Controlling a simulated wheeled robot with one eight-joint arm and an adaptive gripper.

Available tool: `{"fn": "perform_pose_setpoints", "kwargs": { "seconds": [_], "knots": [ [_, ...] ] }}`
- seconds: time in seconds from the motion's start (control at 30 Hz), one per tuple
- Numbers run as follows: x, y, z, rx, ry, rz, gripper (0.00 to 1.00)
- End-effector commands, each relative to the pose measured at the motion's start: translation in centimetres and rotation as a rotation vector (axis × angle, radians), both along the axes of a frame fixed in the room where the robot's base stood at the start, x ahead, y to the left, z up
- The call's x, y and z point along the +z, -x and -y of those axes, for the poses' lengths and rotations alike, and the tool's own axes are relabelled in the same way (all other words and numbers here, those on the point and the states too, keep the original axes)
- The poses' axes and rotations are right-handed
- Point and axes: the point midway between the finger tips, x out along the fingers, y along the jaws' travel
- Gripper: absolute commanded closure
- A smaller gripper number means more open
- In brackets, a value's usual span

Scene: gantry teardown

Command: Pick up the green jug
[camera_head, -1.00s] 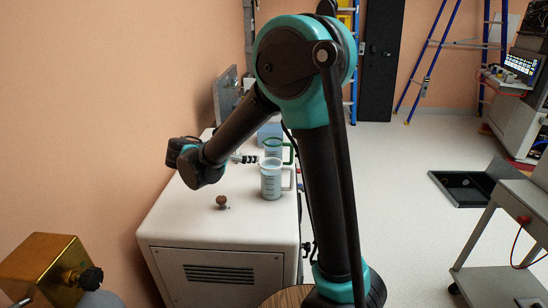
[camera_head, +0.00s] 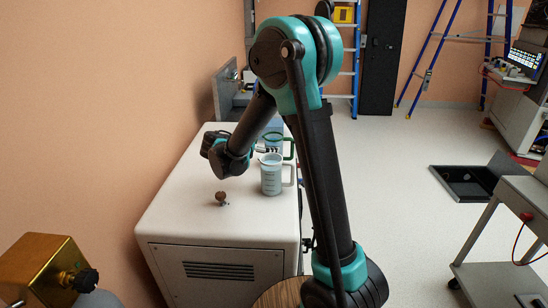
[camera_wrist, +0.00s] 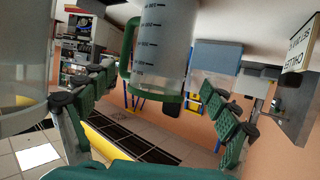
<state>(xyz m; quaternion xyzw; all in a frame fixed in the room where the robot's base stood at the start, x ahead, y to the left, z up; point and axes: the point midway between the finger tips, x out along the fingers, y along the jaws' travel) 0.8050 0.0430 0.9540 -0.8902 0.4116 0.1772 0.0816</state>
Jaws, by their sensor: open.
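The green jug is a clear measuring jug with dark graduations, a green rim and a green handle. It stands upright on the white cabinet top, behind a pale jug (camera_head: 271,180), and its green handle (camera_head: 291,146) shows on its right. In the wrist view, which is upside down, the green jug (camera_wrist: 165,45) is ahead, between the finger lines, with space visible on both sides. My gripper (camera_wrist: 155,90) is open and empty, facing the jug. In the head view my wrist and arm partly hide the fingers and jug.
The pale jug stands close in front of the green jug and fills the left edge of the wrist view (camera_wrist: 22,70). A small brown knob-like object (camera_head: 221,197) is on the cabinet top (camera_head: 185,215). The cabinet's front left is clear. A wall runs along the left.

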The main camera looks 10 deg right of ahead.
Motion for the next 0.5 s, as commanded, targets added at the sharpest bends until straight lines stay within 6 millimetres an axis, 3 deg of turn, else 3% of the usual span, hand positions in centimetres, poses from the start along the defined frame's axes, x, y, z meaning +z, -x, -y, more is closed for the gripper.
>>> {"fn": "perform_pose_setpoints", "kwargs": {
  "seconds": [0.17, 0.5],
  "knots": [
    [-0.3, -0.5, 0.6, -0.001, 0.000, 0.000, 0.12],
    [-2.1, -3.3, 3.9, -0.001, 0.000, 0.000, 0.12]
  ]
}}
